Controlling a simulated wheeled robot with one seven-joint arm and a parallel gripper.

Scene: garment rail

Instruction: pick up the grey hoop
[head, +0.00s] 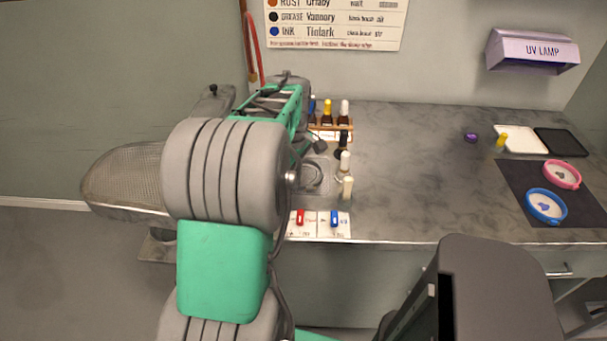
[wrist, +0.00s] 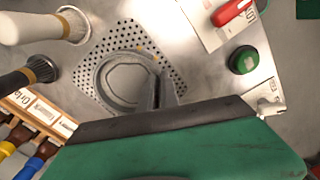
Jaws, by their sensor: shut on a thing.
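The grey hoop (wrist: 104,82) lies over a perforated metal plate (wrist: 164,70) in the wrist view. It also shows in the head view (head: 313,187), partly hidden beside my arm. My gripper (wrist: 157,92) is at the lower right side of the hoop in the wrist view, its fingers shut on the hoop's rim. The fingertips are small and dark there, and the green gripper body hides what is below. In the head view my arm hides the fingers. I cannot tell whether the hoop is clear of the plate.
Brushes with pale and dark handles (wrist: 35,27) stand close by on the left. A wooden rack of bottles (head: 332,127) stands behind. A green-capped item (wrist: 244,60) and cards with a red item (wrist: 232,11) lie right. The counter's middle (head: 420,170) is clear.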

